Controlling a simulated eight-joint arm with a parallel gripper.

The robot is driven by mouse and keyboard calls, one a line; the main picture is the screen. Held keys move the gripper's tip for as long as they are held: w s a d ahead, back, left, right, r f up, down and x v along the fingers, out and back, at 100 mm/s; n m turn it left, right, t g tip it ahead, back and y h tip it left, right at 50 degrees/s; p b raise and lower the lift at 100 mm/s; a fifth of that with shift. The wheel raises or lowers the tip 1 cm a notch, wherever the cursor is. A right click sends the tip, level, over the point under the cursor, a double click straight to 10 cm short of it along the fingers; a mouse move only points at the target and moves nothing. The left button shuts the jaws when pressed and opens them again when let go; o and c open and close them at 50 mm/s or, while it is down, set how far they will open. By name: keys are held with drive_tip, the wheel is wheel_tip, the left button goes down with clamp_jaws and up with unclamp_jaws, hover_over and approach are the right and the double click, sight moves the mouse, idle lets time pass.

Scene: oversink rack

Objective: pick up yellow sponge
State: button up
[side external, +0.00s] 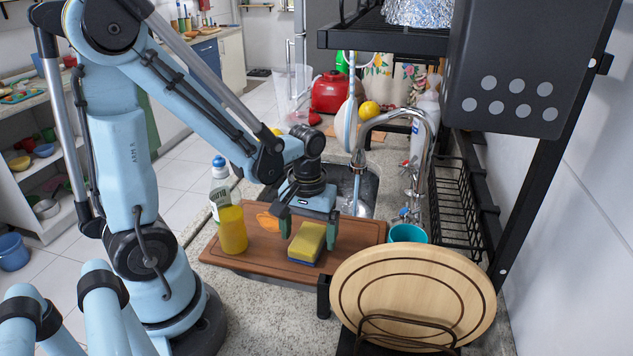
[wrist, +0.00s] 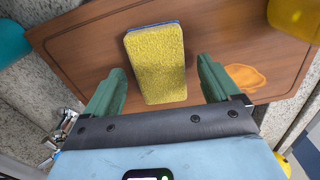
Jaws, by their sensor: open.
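The yellow sponge (side external: 306,242) has a blue underside and lies on the brown wooden board (side external: 361,232). In the wrist view the sponge (wrist: 156,65) sits between and just ahead of the two green fingers, its long side running away from me. My gripper (side external: 308,227) is open and empty, with its fingers low over the board on either side of the sponge. The gripper also shows in the wrist view (wrist: 160,88), with a gap on both sides of the sponge. I cannot tell the exact height of the fingertips above the board.
A teal cup (side external: 407,233) stands right of the board. The faucet (side external: 429,137) and black overhead rack are at right.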

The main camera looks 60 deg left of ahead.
sight(309, 236)
drive_tip(key=c, duration=1.1)
drive_tip(key=shift+r, duration=0.15)
drive_tip(key=shift+r, duration=4.9)
